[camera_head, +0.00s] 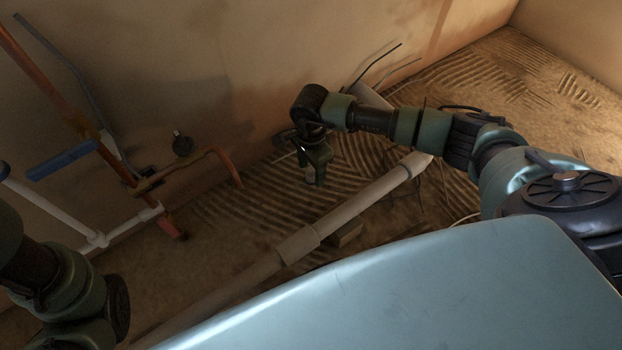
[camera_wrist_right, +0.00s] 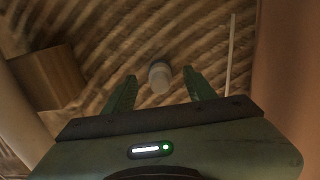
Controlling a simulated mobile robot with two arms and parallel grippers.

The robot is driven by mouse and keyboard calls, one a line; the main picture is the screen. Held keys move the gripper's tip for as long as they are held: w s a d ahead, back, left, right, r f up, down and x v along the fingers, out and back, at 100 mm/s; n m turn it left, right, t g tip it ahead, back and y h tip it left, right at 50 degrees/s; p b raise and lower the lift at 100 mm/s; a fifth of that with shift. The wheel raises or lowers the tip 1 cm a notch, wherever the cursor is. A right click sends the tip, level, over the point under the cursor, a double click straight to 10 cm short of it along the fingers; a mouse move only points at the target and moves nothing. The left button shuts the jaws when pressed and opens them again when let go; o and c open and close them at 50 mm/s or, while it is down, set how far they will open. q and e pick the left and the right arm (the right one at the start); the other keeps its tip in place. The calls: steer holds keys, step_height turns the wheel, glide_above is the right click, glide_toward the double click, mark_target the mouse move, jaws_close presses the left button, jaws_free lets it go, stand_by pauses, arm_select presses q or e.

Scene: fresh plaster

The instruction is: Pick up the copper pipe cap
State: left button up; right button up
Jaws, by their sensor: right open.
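A small, pale, rounded cap (camera_wrist_right: 160,77) sits on the ridged floor in the right wrist view. It is the likely copper pipe cap, though its colour looks greyish in this light. My right gripper (camera_wrist_right: 159,84) is open, with one green finger on each side of the cap in the picture. I cannot tell how far the fingertips are above it.
A long pale pipe (camera_head: 352,206) with a coupling crosses the floor in front of the right gripper. A wooden block (camera_wrist_right: 48,78) lies left of the cap. Copper and white pipework with a blue-handled part (camera_head: 62,160) stands along the left wall.

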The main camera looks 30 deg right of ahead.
step_height(320, 180, down, 2)
steer(key=shift+f+b, duration=0.15)
steer(key=shift+b, duration=0.3)
jaws_close()
steer(key=shift+r, duration=0.25)
